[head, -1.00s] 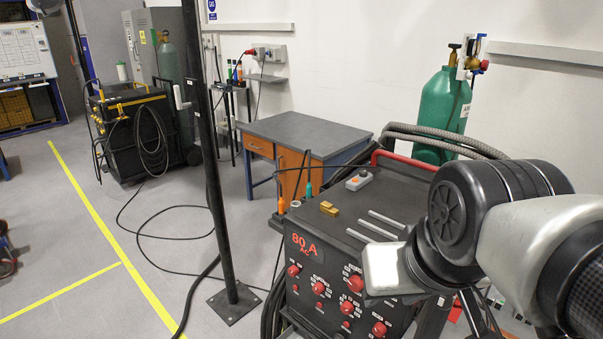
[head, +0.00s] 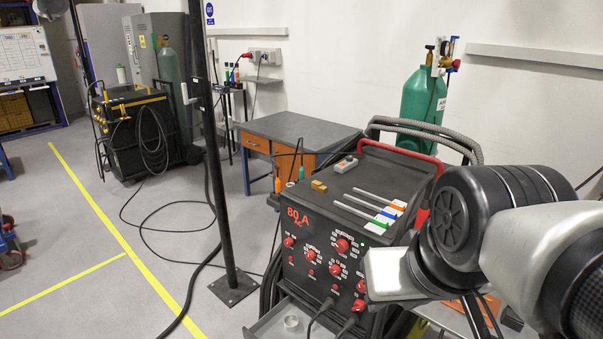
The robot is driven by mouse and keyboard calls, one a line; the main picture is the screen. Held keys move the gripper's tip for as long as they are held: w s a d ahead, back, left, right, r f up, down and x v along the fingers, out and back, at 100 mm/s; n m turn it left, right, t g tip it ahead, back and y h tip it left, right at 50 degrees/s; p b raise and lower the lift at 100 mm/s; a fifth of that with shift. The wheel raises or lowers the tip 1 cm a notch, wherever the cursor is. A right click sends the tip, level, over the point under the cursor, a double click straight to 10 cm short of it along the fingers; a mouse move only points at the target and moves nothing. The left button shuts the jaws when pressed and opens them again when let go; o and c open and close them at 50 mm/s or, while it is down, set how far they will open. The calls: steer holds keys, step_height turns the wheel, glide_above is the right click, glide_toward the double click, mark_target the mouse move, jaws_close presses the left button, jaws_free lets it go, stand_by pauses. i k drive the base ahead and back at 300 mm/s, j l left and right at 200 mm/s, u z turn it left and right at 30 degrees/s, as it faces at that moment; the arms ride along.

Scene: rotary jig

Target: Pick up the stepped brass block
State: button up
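The stepped brass block (head: 319,186) is small and gold-coloured. It lies on the dark top of the welding machine (head: 335,225), near the left front part, in the head view. Nothing touches or covers it. My arm comes in from the right, its pale end link in front of the machine's right side, to the right of and below the block in the picture. The fingers of my gripper do not show, so its opening cannot be seen.
Several rods with coloured ends (head: 376,208) lie right of the block. A grey box with an orange button (head: 345,164) lies behind it. A red handle (head: 402,152) edges the machine top. A black post (head: 213,160) stands left. An open drawer (head: 290,325) juts out low.

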mark_target(315, 186)
steer(key=k+z, duration=0.1)
steer(key=z, duration=3.2)
steer(key=k+j+z, duration=0.1)
steer(key=z, duration=0.25)
steer(key=k+z, duration=0.35)
steer(key=z, duration=0.35)
steer(key=k, duration=0.7)
steer(key=k+l+z, duration=0.1)
steer(key=k, duration=0.6)
steer(key=k+l, duration=0.15)
steer(key=k, duration=0.55)
steer(key=k+j+u, duration=0.1)
steer(key=k+u, duration=0.25)
steer(key=k+j+u, duration=0.15)
steer(key=k+u, duration=0.25)
steer(key=i+j+u, duration=0.15)
steer(key=j+u, duration=0.15)
steer(key=i+j+u, duration=0.2)
steer(key=u, duration=0.15)
steer(key=j, duration=0.1)
